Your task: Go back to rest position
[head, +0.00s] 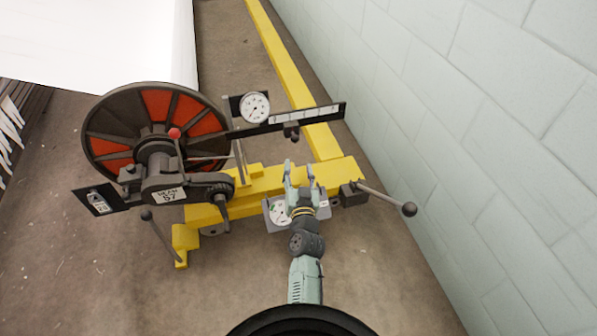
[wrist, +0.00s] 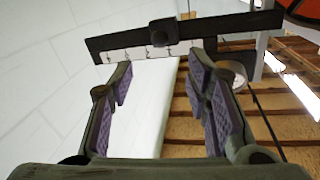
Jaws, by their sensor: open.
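My gripper (head: 300,172) is in front of the beam stand, over the yellow frame (head: 262,185), with its fingers pointing away from my body. In the wrist view my gripper (wrist: 162,88) has its two purple-padded fingers wide apart with nothing between them. A black bar with a white scale (head: 300,120) lies beyond the fingertips. The same scale bar (wrist: 130,45) crosses the top of the wrist view, with a dark knob on it. I cannot tell the exact gap between fingertips and bar.
A large wheel with red panels (head: 155,130) stands at left beside a round gauge (head: 254,106). A lever with a ball end (head: 408,209) sticks out right of my arm. A pale block wall (head: 460,130) bounds the right side. Floor (head: 110,290) is clear at front left.

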